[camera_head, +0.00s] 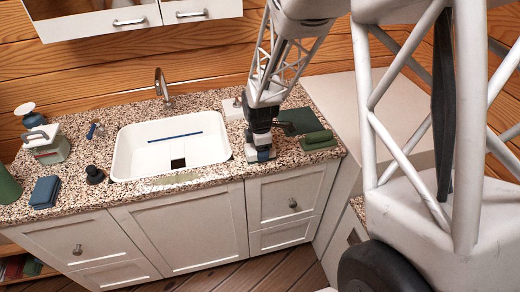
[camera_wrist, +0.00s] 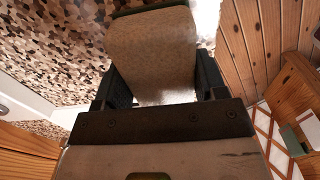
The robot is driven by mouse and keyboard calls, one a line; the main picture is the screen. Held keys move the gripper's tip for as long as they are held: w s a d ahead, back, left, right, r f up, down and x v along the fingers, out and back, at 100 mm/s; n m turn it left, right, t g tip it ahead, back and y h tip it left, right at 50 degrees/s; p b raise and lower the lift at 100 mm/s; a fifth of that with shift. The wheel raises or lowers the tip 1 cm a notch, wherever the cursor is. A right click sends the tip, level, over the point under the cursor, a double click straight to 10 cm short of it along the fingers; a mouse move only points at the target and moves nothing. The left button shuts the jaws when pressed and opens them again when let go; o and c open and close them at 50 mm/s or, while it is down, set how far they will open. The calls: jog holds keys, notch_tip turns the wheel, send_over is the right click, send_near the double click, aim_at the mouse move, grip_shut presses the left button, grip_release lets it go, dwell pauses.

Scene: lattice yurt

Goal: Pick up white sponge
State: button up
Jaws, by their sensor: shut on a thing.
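My gripper (camera_head: 259,153) is at the counter's front edge, just right of the sink. In the wrist view its two dark fingers (camera_wrist: 162,84) are shut on a pale, fine-speckled block (camera_wrist: 152,48), which I take for the white sponge. Its lower part looks white in bright light, and a dark green edge shows at its far end. One finger is on each side of it.
The white sink (camera_head: 150,160) with its tap (camera_head: 161,85) is left of my gripper. A green roll-shaped thing (camera_head: 318,137) lies close on the right. A white block (camera_head: 230,109) is behind the gripper. A blue cloth-like thing (camera_head: 46,191) and a pale green container (camera_head: 47,145) are left.

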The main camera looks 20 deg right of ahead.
jog(key=shift+r, duration=0.75)
notch_tip(320, 180, up, 2)
jog(key=s+r, duration=0.1)
jog(key=s, duration=1.5)
jog(key=shift+r, duration=0.2)
